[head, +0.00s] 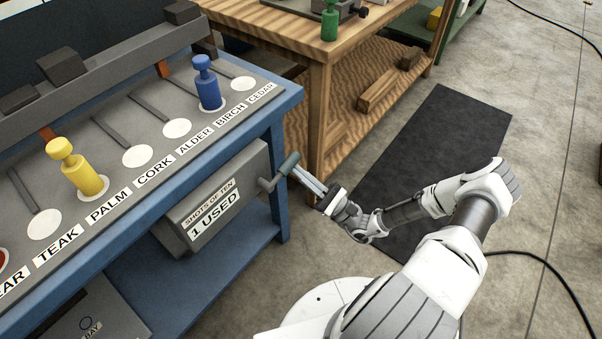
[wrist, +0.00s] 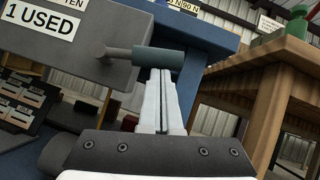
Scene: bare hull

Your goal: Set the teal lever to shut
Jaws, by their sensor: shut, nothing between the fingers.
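The teal lever (head: 281,171) is a short dark-teal cylinder on a grey stem, sticking out from the right end of a grey box (head: 217,201) under the blue bench. The box label reads "SHOTS OF TEN, 1 USED". In the wrist view the lever (wrist: 158,64) lies crosswise just beyond my fingertips, its stem to the left. My gripper (head: 298,173) is shut and empty, its fingertips at the lever's right side. In the wrist view my gripper (wrist: 163,75) has its fingers together, their tips against or just short of the lever; I cannot tell which.
The blue bench (head: 285,98) holds yellow (head: 78,168) and blue (head: 208,84) pegs beside name labels. A wooden table (head: 318,100) stands close behind my gripper. A black mat (head: 440,130) lies on the floor, and a black cable (head: 540,262) runs at the right.

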